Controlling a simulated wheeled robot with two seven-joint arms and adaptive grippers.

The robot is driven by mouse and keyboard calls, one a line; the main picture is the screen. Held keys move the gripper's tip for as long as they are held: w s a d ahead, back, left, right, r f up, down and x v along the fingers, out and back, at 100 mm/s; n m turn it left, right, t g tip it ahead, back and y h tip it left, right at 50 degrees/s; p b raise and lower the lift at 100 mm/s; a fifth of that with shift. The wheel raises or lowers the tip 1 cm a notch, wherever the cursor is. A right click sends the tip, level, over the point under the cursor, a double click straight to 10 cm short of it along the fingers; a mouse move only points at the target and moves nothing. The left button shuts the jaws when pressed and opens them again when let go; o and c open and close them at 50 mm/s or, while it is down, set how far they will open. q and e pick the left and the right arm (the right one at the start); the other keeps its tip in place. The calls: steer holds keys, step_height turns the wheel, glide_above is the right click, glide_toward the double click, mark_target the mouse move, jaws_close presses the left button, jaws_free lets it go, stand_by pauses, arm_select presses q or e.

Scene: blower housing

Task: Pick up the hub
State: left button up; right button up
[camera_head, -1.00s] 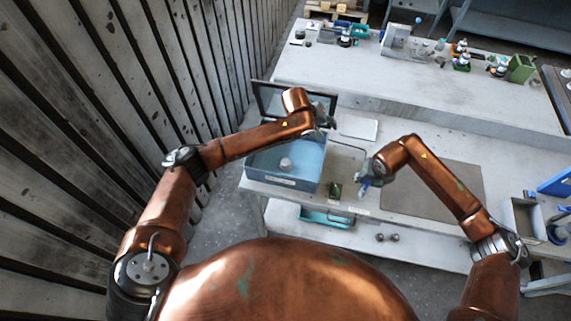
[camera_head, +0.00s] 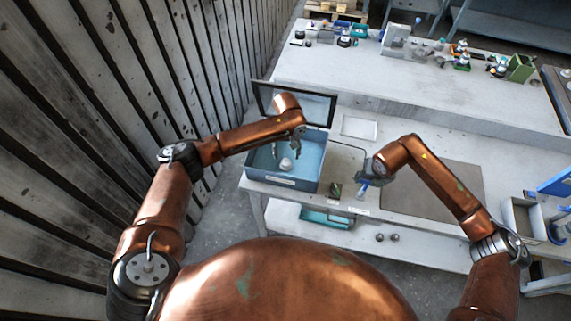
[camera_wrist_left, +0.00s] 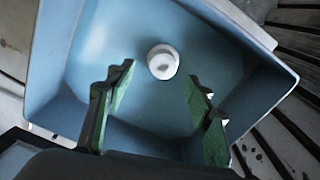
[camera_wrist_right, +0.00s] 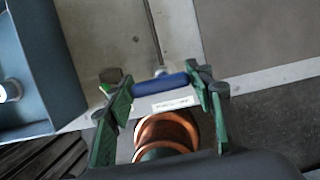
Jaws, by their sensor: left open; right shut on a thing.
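The hub, a small white round part (camera_head: 287,164), sits on the floor of the blue box (camera_head: 270,182). It also shows in the left wrist view (camera_wrist_left: 163,61), just beyond the fingertips. My left gripper (camera_head: 288,147) is open above the box interior, with green-padded fingers apart and nothing between them in the left wrist view (camera_wrist_left: 160,80). My right gripper (camera_wrist_right: 158,82) is shut on a blue cylindrical handle (camera_wrist_right: 160,85), over the bench to the right of the box. What the handle belongs to is partly hidden.
The box's framed lid (camera_head: 293,104) stands open at its back. A white tray (camera_head: 359,127) and a dark mat (camera_head: 432,190) lie on the bench (camera_head: 400,132). A small green item (camera_head: 335,190) is between the box and my right gripper. Wooden slats (camera_head: 110,80) line the left.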

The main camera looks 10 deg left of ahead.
mark_target(286, 161)
arm_select(q)
steer(key=shift+s+a+f, duration=0.1)
steer(key=shift+f, duration=1.25)
steer(key=shift+s+a+f, duration=0.1)
steer(key=shift+f, duration=1.2)
jaws_close()
steer(key=shift+r, duration=0.1)
step_height(286, 161, up, 13)
steer(key=shift+r, duration=0.2)
steer(key=s, duration=1.4)
